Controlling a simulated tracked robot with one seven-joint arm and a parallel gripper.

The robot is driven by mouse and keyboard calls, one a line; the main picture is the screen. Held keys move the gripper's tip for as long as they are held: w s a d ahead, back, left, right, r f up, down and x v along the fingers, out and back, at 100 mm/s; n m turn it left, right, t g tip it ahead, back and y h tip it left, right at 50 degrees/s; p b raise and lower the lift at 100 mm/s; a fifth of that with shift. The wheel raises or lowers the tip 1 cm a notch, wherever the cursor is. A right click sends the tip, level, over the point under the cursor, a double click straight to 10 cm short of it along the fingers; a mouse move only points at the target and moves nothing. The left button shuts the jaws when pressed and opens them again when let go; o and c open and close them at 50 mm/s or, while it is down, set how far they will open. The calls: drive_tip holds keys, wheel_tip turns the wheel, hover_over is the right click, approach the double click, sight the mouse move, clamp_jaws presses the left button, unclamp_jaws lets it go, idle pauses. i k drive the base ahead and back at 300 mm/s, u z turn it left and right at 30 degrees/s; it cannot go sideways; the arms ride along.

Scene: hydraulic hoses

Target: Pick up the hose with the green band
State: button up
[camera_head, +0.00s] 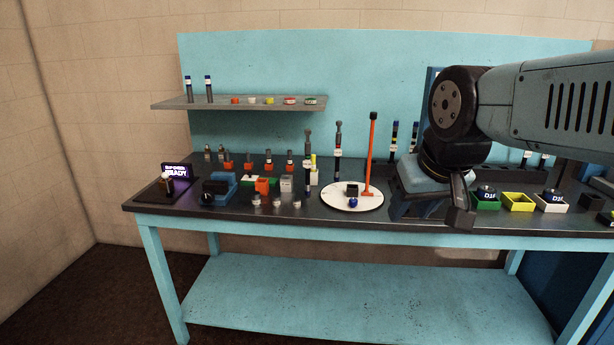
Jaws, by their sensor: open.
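Several dark upright hoses stand on the bench, but no green band can be told for certain at this size. Two blue-topped hoses (395,137) stand at the back, left of my arm, with small coloured marks. Two more blue-topped hoses (209,89) stand on the shelf. My gripper (432,208) is open and empty, pointing down over the right part of the bench, apart from these hoses. My arm hides part of the bench behind it.
A tall orange post (371,150) stands on the white round plate (347,204), left of my gripper. Green, yellow and white trays (518,202) lie to the right. Small fittings and blocks (265,186) crowd the left half. A grey shelf (240,103) overhangs the back left.

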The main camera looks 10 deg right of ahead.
sight(307, 164)
drive_tip(key=k, duration=1.05)
drive_tip(key=u, duration=0.2)
drive_tip(key=i, duration=0.35)
drive_tip(key=u, duration=0.8)
drive_tip(key=i, duration=1.85)
drive_tip(key=z, duration=0.45)
